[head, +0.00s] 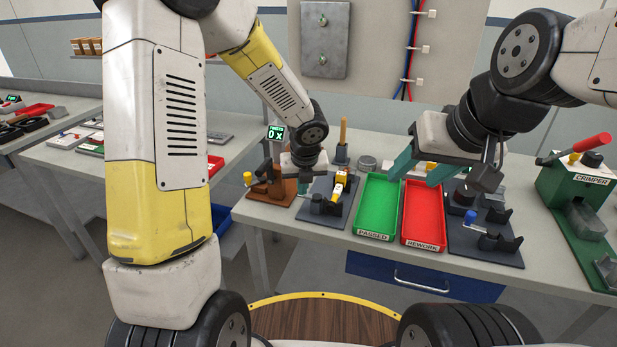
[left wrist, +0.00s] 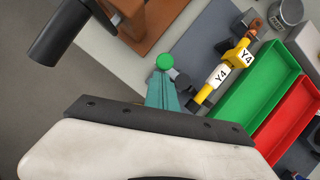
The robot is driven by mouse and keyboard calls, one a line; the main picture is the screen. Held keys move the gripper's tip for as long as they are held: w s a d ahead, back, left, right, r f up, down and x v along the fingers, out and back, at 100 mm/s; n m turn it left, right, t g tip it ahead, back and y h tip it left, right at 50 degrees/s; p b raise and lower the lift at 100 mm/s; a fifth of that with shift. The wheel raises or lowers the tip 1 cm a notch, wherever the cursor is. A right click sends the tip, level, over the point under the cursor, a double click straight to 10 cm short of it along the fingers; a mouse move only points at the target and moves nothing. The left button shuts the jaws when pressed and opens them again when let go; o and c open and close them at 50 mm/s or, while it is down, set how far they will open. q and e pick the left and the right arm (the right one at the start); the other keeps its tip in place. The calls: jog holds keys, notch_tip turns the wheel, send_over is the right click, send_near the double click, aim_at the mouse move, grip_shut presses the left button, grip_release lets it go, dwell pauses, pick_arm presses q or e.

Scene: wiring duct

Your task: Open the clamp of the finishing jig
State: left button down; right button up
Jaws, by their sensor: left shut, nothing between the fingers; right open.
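A dark grey jig plate (head: 342,207) lies left of the green tray; I take it for the finishing jig. It carries black blocks and a yellow piece with white Y4 labels (head: 339,187), seen larger in the left wrist view (left wrist: 222,74). A green knob (left wrist: 164,61) with a dark part beside it shows just past my left fingertips; whether they touch it I cannot tell. Whether the clamp is open is unclear. My left gripper (head: 305,184) is shut and empty, low over the jig's left side. My right gripper (head: 421,168) is open above the trays.
The green PASSED tray (head: 375,236) and red REWORK tray (head: 424,243) look empty. A brown fixture (head: 270,188) stands close on the left. A second dark plate with a blue knob (head: 470,215) and a green crimper (head: 577,185) stand right.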

pick_arm(q)
jog(key=shift+w+a, duration=0.2)
jog(key=shift+w, duration=0.2)
dwell(0.5)
jog(key=shift+s, duration=0.1)
